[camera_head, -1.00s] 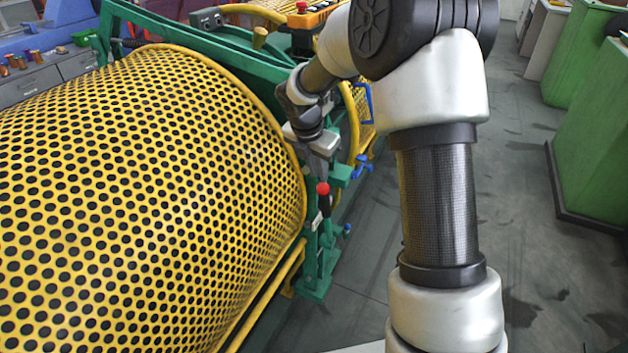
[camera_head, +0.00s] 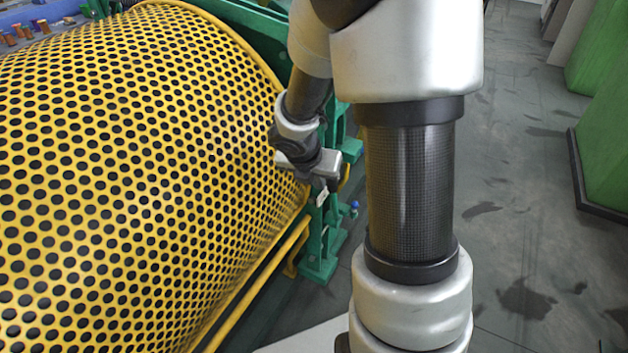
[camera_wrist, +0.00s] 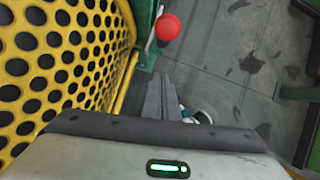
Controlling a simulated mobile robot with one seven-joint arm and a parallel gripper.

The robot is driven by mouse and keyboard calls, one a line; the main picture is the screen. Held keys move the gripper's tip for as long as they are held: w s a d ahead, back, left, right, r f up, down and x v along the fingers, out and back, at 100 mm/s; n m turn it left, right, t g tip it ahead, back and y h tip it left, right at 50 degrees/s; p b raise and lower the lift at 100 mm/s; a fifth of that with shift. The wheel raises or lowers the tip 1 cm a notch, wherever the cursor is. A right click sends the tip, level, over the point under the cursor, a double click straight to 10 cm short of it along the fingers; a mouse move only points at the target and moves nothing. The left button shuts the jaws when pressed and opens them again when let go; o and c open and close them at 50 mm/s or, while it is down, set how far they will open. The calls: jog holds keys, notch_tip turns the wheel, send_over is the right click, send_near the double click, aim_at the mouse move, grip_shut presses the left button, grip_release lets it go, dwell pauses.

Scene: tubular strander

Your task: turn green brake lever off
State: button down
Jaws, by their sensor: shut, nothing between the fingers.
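The brake lever shows in the wrist view by its round red knob (camera_wrist: 168,27), at the top, just right of a green upright. A thin pale rod runs beside the knob; the rest of the lever is hard to make out. My gripper's closed fingers (camera_wrist: 165,97) point towards the knob and end below it in the picture. They look apart from it, with nothing held. In the head view my gripper (camera_head: 322,195) is low beside the green frame (camera_head: 318,250), at the right end of the yellow guard. The knob is not visible there, probably hidden by my wrist.
A large yellow perforated guard (camera_head: 120,170) fills the left, close to my gripper. A yellow rail (camera_head: 262,285) runs along its base. Grey floor (camera_head: 510,240) is open on the right, with green cabinets (camera_head: 605,150) beyond.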

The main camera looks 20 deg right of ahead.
jog(key=shift+w+d+f, duration=0.25)
jog(key=shift+w+d, duration=0.35)
jog(key=shift+w, duration=0.05)
jog(key=shift+w+d+f, duration=0.3)
jog(key=shift+w+d, duration=0.25)
jog(key=shift+w, duration=0.15)
jog(key=shift+w+d+f, duration=0.25)
jog(key=shift+w+d, duration=0.35)
jog(key=shift+w, duration=0.05)
jog(key=w+d+r+p, duration=0.2)
jog(key=w+d+p, duration=0.3)
jog(key=d+p, duration=0.1)
jog(key=shift+d+p, duration=0.4)
jog(key=shift+p, duration=0.4)
jog(key=shift+w+a, duration=0.1)
